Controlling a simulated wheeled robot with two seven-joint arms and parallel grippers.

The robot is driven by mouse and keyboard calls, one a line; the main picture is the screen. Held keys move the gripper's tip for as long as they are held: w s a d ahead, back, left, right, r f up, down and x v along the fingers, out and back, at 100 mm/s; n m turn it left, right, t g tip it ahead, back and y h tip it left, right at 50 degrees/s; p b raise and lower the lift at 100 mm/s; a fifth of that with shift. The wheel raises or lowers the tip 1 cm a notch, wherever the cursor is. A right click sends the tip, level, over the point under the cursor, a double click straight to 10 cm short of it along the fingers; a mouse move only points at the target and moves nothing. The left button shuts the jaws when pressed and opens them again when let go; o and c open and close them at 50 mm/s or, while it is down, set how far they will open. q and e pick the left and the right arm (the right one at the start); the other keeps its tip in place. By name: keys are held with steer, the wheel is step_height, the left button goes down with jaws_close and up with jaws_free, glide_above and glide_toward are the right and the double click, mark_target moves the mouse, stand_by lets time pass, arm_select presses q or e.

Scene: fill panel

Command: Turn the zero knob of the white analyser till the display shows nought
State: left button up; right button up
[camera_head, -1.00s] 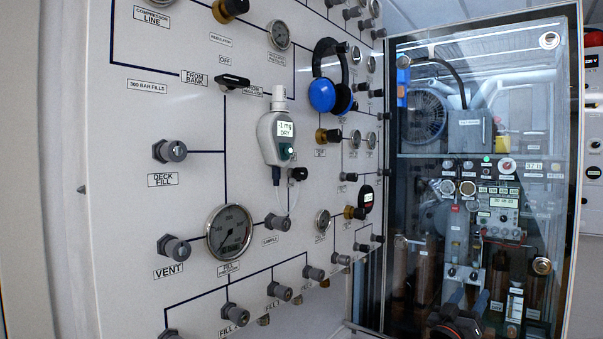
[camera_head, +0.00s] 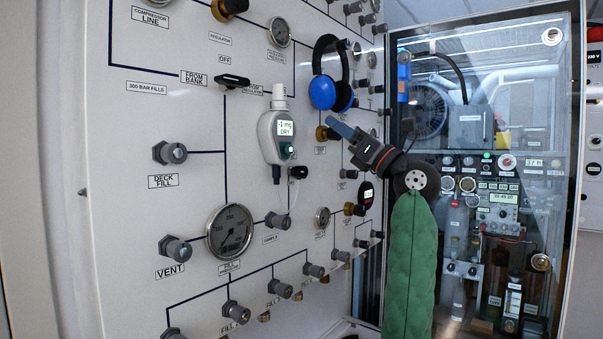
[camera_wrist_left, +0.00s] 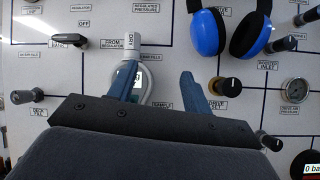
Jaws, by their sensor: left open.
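The white analyser (camera_head: 270,138) hangs on the grey panel, upright, with a pale cap on top. Its lit display (camera_head: 286,129) seems to read -1 mg DRY. The dark green zero knob (camera_head: 289,149) sits below the display. My left gripper (camera_head: 338,125) is to the right of the analyser, apart from it, with blue fingers pointing up and left. In the left wrist view my left gripper (camera_wrist_left: 158,82) is open and empty. There the analyser (camera_wrist_left: 121,76) is partly hidden by the left finger, and the knob cannot be made out. My right gripper is not in view.
Blue headphones (camera_head: 323,92) hang just above my left gripper. Valve knobs, a large gauge (camera_head: 229,231) and a dark round meter (camera_head: 366,195) stick out from the panel. A glass-fronted cabinet (camera_head: 545,110) stands at the right. A thin clear tube hangs below the analyser.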

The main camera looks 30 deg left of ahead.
mark_target(304, 174)
arm_select(q)
steer(key=a+f+n+h, duration=0.1)
steer(key=a+f+h, duration=0.3)
steer(key=f+h, duration=0.45)
steer(key=shift+y, duration=0.85)
steer(key=shift+w+a+f+p, duration=0.2)
steer(key=shift+w+a+f, duration=0.05)
steer(key=shift+a, duration=1)
steer(key=shift+w+a+f+p, duration=0.2)
steer(key=shift+a+f, duration=0.1)
steer(key=shift+a, duration=1)
steer(key=shift+w+a+f+p, duration=0.15)
steer(key=shift+w+a+f, duration=0.1)
steer(key=shift+a, duration=1)
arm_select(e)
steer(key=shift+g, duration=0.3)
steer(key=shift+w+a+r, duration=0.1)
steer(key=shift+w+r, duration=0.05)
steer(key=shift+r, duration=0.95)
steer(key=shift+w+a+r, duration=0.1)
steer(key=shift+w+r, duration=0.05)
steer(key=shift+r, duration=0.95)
arm_select(q)
steer(key=c, duration=0.9)
steer(key=shift+t, duration=0.4)
steer(key=shift+c, duration=0.3)
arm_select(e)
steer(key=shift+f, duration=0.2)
